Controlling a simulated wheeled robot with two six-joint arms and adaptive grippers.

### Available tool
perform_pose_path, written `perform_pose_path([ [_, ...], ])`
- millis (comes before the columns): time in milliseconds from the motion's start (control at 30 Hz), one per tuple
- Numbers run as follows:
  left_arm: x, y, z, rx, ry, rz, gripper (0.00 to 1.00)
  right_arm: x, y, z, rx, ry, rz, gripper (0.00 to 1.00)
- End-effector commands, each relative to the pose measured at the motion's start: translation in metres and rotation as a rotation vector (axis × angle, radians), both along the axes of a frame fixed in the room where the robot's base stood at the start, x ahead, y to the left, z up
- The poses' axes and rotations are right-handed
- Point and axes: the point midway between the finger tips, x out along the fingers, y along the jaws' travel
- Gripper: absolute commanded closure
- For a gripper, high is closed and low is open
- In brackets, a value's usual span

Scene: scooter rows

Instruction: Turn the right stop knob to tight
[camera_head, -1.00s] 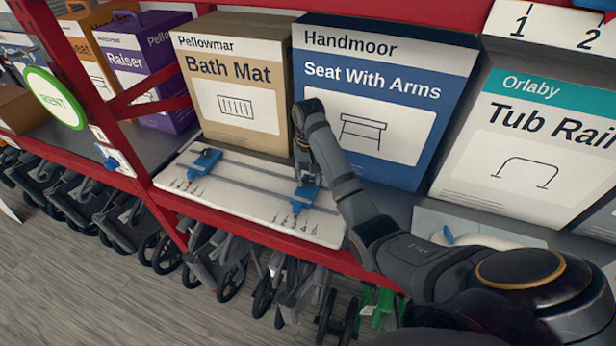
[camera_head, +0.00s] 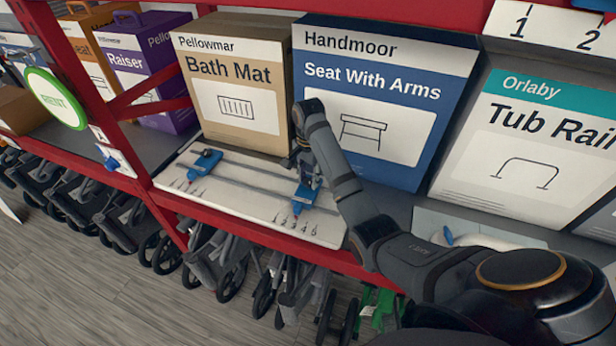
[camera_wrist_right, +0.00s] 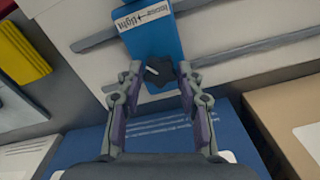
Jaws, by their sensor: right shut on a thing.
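The right stop (camera_head: 304,195) is a blue block on the white board's rails, with a small red pointer at its front. It also shows in the right wrist view (camera_wrist_right: 152,38), with a white label reading "tight" beside an arrow. Its dark lobed knob (camera_wrist_right: 160,77) has a white mark and sits between my right gripper's fingertips (camera_wrist_right: 159,72). My right gripper (camera_head: 303,165) is shut on the knob from above; in the head view it covers the knob. The left stop (camera_head: 205,162) is a similar blue block further left on the board. My left gripper is out of view.
The white board (camera_head: 240,195) lies at the shelf's front edge. A Bath Mat box (camera_head: 235,95) and a blue Seat With Arms box (camera_head: 380,100) stand close behind it. Folded scooters (camera_head: 215,262) are parked below the shelf. A red post (camera_head: 95,75) rises left of the board.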

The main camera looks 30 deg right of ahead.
Motion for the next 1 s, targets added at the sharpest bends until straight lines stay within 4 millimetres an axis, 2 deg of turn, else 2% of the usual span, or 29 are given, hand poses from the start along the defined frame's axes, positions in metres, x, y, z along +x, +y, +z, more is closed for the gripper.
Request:
perform_pose_path([
  [33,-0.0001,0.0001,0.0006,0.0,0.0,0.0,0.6,0.003,-0.0031,0.005,-0.009,-0.013,-0.026,0.95],
  [300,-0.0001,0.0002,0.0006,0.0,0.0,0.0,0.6,0.0028,-0.0032,0.0048,-0.008,-0.013,-0.11,0.95],
  [833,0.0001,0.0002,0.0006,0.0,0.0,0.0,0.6,0.0024,-0.003,0.0042,-0.007,-0.012,-0.127,0.95],
  [867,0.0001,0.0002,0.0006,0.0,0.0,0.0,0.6,0.0023,-0.0032,0.0041,-0.007,-0.012,-0.127,0.59],
  [1000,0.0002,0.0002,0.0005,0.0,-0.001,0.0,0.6,0.0016,-0.0022,0.0028,-0.006,-0.008,-0.126,0.4],
])
